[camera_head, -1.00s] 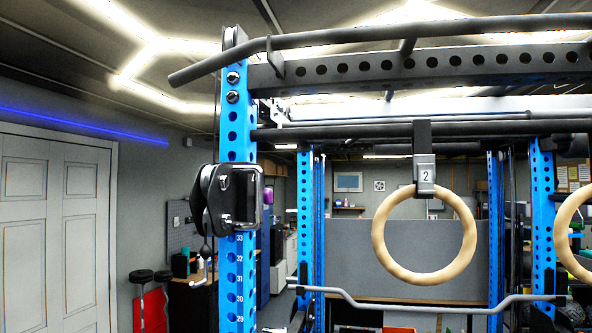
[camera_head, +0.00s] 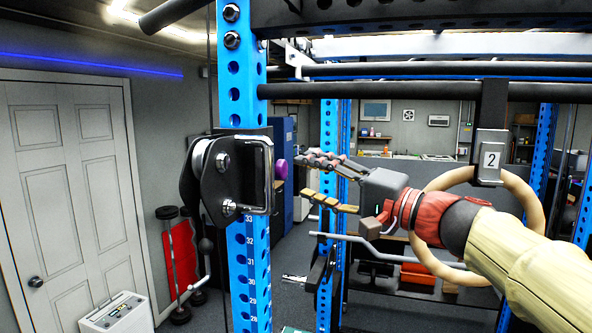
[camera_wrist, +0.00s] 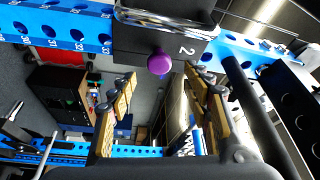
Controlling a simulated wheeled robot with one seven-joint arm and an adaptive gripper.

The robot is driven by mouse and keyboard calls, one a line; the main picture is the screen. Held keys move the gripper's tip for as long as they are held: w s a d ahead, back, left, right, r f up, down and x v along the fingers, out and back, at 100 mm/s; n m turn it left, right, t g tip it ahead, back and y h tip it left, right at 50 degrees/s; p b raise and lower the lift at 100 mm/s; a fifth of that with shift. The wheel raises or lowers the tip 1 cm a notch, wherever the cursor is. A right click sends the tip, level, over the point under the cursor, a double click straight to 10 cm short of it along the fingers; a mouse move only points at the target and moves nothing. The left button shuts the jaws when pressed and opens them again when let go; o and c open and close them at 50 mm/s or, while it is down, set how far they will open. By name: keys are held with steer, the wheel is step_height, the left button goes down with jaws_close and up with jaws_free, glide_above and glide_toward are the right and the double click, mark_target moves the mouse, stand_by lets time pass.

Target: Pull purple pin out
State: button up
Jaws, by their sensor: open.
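The purple pin (camera_head: 281,169) is a round knob on the right side of the dark pulley carriage (camera_head: 229,180), which is mounted on the blue upright. In the wrist view the purple pin (camera_wrist: 159,62) sticks out of a dark block, ahead of the fingertips and between their lines. My gripper (camera_head: 305,177) is open and empty, to the right of the pin, with its fingers pointing at it. A small gap shows between fingertips and pin. In the wrist view my gripper (camera_wrist: 160,74) has one finger on each side. The pin's shaft is hidden.
The blue upright (camera_head: 253,275) with holes stands left of my gripper. A wooden ring (camera_head: 430,250) hangs from a strap, and my forearm crosses it in the picture. Dark bars (camera_head: 420,71) run overhead. A bent bar (camera_head: 350,238) lies below my gripper.

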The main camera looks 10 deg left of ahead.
mark_target(285, 171)
steer(key=p+x, duration=0.2)
steer(key=x, duration=0.5)
steer(key=shift+w+a, duration=0.15)
steer(key=shift+a, duration=0.15)
steer(key=c, duration=0.3)
jaws_close()
stand_by(0.5)
